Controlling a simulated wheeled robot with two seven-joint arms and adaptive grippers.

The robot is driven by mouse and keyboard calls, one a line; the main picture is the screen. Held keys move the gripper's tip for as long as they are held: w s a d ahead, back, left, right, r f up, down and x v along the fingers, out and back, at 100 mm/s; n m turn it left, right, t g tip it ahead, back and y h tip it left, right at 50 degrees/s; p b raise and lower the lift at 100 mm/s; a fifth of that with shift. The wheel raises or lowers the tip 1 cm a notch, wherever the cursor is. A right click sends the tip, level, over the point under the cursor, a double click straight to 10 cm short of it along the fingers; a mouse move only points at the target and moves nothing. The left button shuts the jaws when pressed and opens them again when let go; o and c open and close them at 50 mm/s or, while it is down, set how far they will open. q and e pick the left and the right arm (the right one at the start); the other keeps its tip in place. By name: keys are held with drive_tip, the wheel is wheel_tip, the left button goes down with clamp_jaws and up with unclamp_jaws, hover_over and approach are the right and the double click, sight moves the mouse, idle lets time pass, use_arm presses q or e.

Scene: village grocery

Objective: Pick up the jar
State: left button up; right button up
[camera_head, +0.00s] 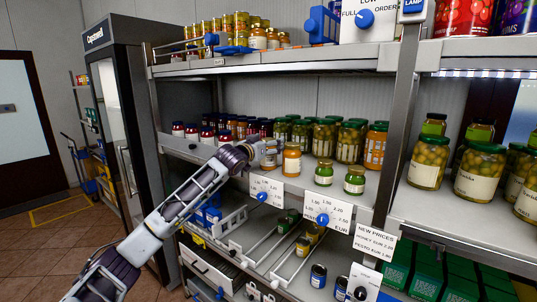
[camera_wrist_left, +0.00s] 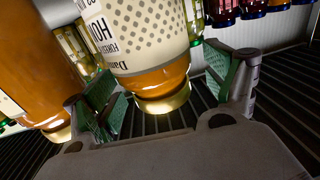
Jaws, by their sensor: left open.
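A honey jar (camera_wrist_left: 150,45) with a white dotted label, amber contents and a gold lid appears upside down in the left wrist view. It is between the two green-padded fingers of my left gripper (camera_wrist_left: 166,98), with a visible gap at the right finger. The gripper is open. In the head view my left gripper (camera_head: 262,152) reaches over the middle shelf, just left of an amber jar (camera_head: 291,160) with a pale label; the gripper partly hides what is between its fingers. My right gripper is not in view.
Another amber jar (camera_wrist_left: 28,65) stands close beside the left finger in the wrist view. Rows of red jars (camera_head: 207,134) and green pickle jars (camera_head: 324,137) stand behind. Two small green jars (camera_head: 354,180) are at the right. Price dials (camera_head: 323,217) hang on the shelf's front edge.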

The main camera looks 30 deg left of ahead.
use_arm(q)
drive_tip(key=shift+c, duration=0.2)
idle(0.3)
drive_tip(key=shift+r, duration=0.1)
drive_tip(key=c, duration=1.6)
drive_tip(key=shift+r, duration=0.1)
drive_tip(key=shift+c, duration=0.2)
drive_tip(key=shift+r, duration=4.9)
drive_tip(key=shift+w+d+f, duration=0.1)
drive_tip(key=shift+w, duration=0.05)
